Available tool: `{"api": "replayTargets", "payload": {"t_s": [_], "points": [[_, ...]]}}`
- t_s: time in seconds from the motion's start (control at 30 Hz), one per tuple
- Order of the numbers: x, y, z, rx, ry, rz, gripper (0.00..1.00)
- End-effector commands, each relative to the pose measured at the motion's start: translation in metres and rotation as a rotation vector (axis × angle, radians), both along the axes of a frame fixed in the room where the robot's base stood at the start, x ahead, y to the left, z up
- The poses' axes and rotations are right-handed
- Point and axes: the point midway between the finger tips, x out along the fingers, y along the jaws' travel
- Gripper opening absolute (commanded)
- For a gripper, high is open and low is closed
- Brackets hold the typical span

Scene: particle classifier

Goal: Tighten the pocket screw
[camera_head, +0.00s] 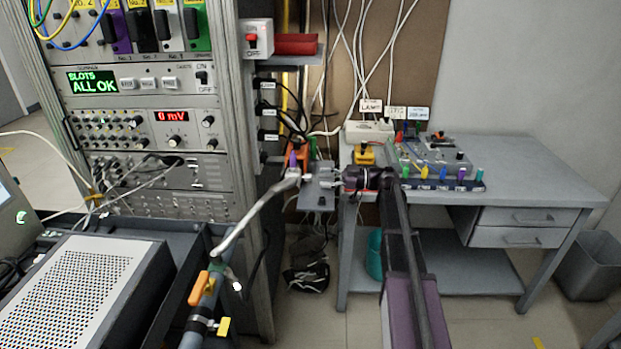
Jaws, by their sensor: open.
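My arm reaches in from the lower right, and my gripper (333,178) points left beside the rack. Its fingers are open and small in the picture. They are close to a small grey bracket-like box (319,194) at the rack's right side; I cannot tell whether they touch it. An orange part (297,150) with a purple piece and a green piece stands just above and behind that box. I cannot make out the pocket screw for certain; it may be too small to see or hidden by the gripper.
A rack (155,115) of instruments stands left. A metal pipe (255,215) with an orange-handled valve (200,288) runs up toward the grey box. A grey desk (535,180) with a tool board and coloured-handled tools stands behind my arm. A bin (588,268) is far right.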

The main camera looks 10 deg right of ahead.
Motion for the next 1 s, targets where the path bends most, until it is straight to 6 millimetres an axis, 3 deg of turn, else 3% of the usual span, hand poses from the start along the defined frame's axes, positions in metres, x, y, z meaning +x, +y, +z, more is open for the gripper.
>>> {"api": "replayTargets", "payload": {"t_s": [0.3,0.77,0.87,1.0], "points": [[0.009,0.036,0.000,0.000,0.000,0.000,0.69],[0.011,0.044,0.000,0.000,0.000,0.000,0.69],[0.011,0.044,0.000,0.000,0.000,0.000,0.46],[0.011,0.044,0.000,0.000,0.000,0.000,0.04]]}}
